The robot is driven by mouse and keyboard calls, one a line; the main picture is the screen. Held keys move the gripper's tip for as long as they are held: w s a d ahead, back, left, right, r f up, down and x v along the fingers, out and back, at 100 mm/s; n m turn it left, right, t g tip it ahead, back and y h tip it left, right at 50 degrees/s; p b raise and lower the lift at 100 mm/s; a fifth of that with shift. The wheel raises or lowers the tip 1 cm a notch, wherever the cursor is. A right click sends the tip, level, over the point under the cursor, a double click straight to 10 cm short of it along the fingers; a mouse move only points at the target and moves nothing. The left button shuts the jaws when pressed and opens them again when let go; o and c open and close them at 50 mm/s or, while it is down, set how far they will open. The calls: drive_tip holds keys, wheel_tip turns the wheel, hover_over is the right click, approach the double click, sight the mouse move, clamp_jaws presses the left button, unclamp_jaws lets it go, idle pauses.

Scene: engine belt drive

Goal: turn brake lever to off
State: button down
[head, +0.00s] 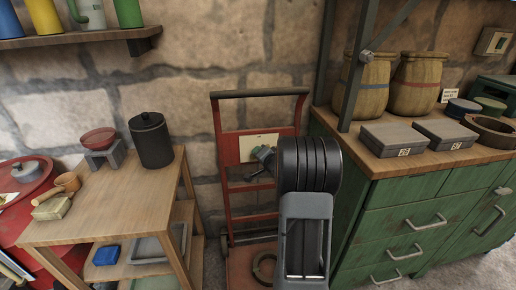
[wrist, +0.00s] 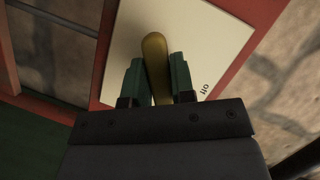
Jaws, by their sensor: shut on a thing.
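The brake lever (wrist: 154,52) is a brass-coloured rod in the wrist view, in front of a cream plate (wrist: 200,38). The word "off" shows on the plate's lower right. My gripper (wrist: 157,75) has its two green fingers on either side of the lever and is shut on it. The lever's lower end is hidden by my gripper. In the head view the cream plate (head: 258,147) sits on the red hand truck (head: 228,150), and my gripper (head: 262,158) is in front of it. The lever cannot be made out there.
A wooden table (head: 120,200) with a black canister (head: 151,140) stands left of the hand truck. A grey post (head: 360,70) rises at the cabinet's left end.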

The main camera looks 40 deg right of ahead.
drive_tip(key=n+g+h, duration=0.1)
drive_tip(key=n, duration=0.1)
drive_tip(key=shift+n+p, duration=0.35)
drive_tip(key=shift+n, duration=0.05)
drive_tip(key=shift+d+f+n+g+h+b, duration=0.1)
drive_tip(key=shift+n+g+h+b, duration=0.5)
drive_tip(key=shift+n+b, duration=0.25)
drive_tip(key=n+b, duration=0.1)
drive_tip(key=b, duration=0.1)
drive_tip(key=n+h+b, duration=0.1)
drive_tip(key=b, duration=0.2)
drive_tip(key=shift+f+n+g+h, duration=0.15)
drive_tip(key=shift+n+g+h, duration=0.15)
drive_tip(key=shift+g, duration=0.1)
drive_tip(key=shift+r+n+b, duration=0.2)
drive_tip(key=shift+n+b, duration=0.15)
drive_tip(key=shift+b, duration=0.8)
drive_tip(key=shift+r+h+b, duration=0.2)
drive_tip(key=shift+h+b, duration=0.1)
drive_tip(key=c, duration=1.1)
unclamp_jaws()
drive_tip(key=shift+c, duration=0.2)
drive_tip(key=shift+o, duration=0.7)
drive_tip(key=shift+f, duration=0.15)
drive_tip(key=shift+s, duration=0.1)
